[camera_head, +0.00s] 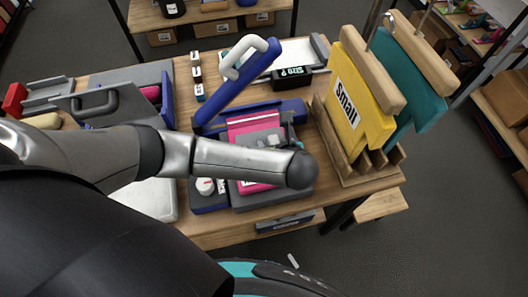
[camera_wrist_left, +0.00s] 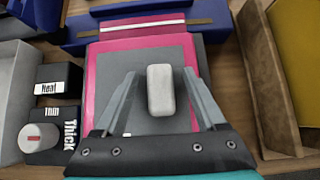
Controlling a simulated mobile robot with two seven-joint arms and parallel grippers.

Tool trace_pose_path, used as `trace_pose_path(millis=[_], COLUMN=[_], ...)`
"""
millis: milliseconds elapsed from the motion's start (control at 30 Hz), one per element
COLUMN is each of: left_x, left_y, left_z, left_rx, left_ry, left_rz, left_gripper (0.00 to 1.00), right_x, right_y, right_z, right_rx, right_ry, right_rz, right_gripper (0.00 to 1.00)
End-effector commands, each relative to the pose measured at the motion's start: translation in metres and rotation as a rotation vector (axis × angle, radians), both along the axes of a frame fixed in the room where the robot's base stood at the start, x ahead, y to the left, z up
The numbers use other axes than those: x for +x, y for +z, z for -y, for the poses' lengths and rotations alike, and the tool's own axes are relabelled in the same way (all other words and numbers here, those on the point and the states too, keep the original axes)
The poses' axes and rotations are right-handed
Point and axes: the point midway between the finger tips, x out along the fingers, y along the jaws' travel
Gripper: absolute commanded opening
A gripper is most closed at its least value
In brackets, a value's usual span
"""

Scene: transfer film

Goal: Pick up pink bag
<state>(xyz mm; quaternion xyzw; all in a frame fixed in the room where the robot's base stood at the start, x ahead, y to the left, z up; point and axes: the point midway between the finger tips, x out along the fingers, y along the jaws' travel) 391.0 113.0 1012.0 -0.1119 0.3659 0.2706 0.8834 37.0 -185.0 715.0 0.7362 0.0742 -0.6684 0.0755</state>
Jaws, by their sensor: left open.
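A flat pink bag (camera_head: 250,124) with a large grey middle lies on the grey bed of a heat press, partly hidden by my left arm in the head view. In the left wrist view the bag (camera_wrist_left: 98,78) lies below my left gripper (camera_wrist_left: 160,76), which points at it with fingers apart. A pale rounded block (camera_wrist_left: 167,92) shows between the fingers over the grey area; whether it touches the bag or the fingers cannot be told. In the head view my left gripper is mostly hidden behind its own arm. My right gripper is not in view.
The press's blue lid with a pale handle (camera_head: 240,80) stands raised behind the bag. To the right, a yellow "small" shirt (camera_head: 355,85) and a teal one (camera_head: 415,90) stand in a wooden rack (camera_head: 345,172).

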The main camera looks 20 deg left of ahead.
Motion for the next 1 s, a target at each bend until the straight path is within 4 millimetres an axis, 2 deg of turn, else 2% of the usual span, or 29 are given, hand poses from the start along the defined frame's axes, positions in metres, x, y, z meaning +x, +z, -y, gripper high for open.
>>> trace_pose_path(millis=[200, 800, 833, 1000], left_x=[0.0002, 0.0001, 0.0000, 0.0000], left_y=[0.0001, 0.0003, 0.0002, 0.0002], left_z=[0.0000, 0.0003, 0.0004, 0.0004], left_rx=[0.000, 0.000, 0.000, -0.001], left_ry=[0.000, 0.000, 0.000, -0.001], left_rz=[0.000, 0.000, 0.000, 0.000], left_gripper=[0.70, 0.03, 0.00, 0.00], right_x=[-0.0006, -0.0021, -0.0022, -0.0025], right_y=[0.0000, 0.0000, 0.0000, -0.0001], right_z=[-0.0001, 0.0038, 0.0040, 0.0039], right_rx=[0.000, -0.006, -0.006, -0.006], right_ry=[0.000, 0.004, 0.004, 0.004], right_rz=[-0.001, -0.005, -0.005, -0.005], right_gripper=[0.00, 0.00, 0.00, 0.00])
